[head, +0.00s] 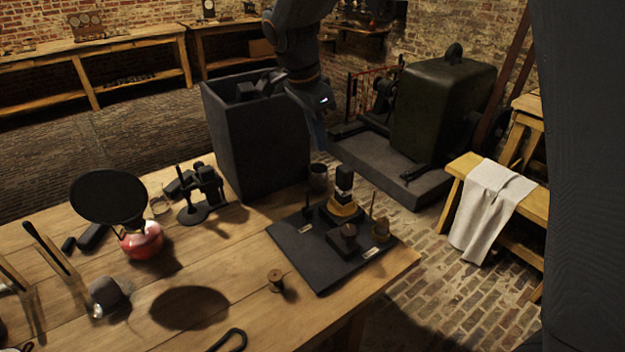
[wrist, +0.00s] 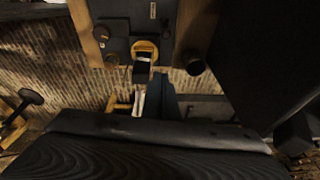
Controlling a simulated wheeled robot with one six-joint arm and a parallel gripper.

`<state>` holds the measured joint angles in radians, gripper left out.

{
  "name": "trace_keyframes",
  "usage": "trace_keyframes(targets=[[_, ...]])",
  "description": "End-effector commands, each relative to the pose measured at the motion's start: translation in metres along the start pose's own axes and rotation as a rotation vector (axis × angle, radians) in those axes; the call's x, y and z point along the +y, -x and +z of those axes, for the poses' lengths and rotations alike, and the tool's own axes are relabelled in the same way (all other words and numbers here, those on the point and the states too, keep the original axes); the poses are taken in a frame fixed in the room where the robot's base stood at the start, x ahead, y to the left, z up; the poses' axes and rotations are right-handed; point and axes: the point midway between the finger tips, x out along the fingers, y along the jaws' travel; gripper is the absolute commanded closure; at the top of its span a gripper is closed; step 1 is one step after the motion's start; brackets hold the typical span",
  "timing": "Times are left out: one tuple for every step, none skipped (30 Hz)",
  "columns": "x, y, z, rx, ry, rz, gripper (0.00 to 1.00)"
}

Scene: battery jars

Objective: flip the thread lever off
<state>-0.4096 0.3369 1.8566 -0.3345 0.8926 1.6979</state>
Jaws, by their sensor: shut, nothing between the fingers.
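A dark board (head: 303,262) lies on the near wooden table and also shows at the top of the wrist view (wrist: 118,10). On it stand a black upright piece in a yellow ring base (head: 343,208), a black block (head: 348,238) and a thin upright post in a small brass cup (head: 376,227), with small pale labels. The ring base also shows in the wrist view (wrist: 145,47). I cannot tell for sure which part is the thread lever. My gripper (head: 319,145) is shut and empty, above the board's far side, apart from its parts; its bluish fingers show in the wrist view (wrist: 160,82).
A tall dark open box (head: 255,150) stands behind the board, with a small dark cup (head: 318,178) beside it. A wooden spool (head: 276,281) is in front of the board. A red lamp-like object (head: 142,241) stands left. A green machine (head: 440,110) is beyond the table.

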Motion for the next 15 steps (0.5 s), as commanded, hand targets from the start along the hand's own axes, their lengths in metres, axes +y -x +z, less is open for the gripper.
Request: trace_keyframes(targets=[[-0.0028,0.0005,0.0014,0.004,-0.011,-0.001,1.00],[-0.0035,0.0008,0.0017,0.005,-0.016,-0.001,1.00],[-0.0039,0.0011,0.0018,0.006,-0.020,-0.001,1.00],[-0.0040,0.0012,0.0018,0.006,-0.021,-0.001,1.00],[-0.0039,0.0013,0.0017,0.006,-0.022,-0.001,1.00],[-0.0037,0.0013,0.0016,0.006,-0.022,-0.001,1.00],[-0.0036,0.0013,0.0015,0.006,-0.021,-0.001,1.00],[-0.0036,0.0013,0.0015,0.005,-0.021,-0.001,1.00],[-0.0035,0.0013,0.0015,0.005,-0.021,-0.001,1.00],[-0.0035,0.0012,0.0014,0.005,-0.021,-0.001,1.00],[-0.0034,0.0010,0.0014,0.005,-0.021,-0.001,1.00],[-0.0033,0.0002,0.0014,0.005,-0.021,0.000,1.00],[-0.0032,-0.0008,0.0013,0.005,-0.021,0.000,1.00],[-0.0030,-0.0024,0.0013,0.005,-0.021,0.001,1.00],[-0.0029,-0.0053,0.0011,0.005,-0.021,0.001,1.00]])
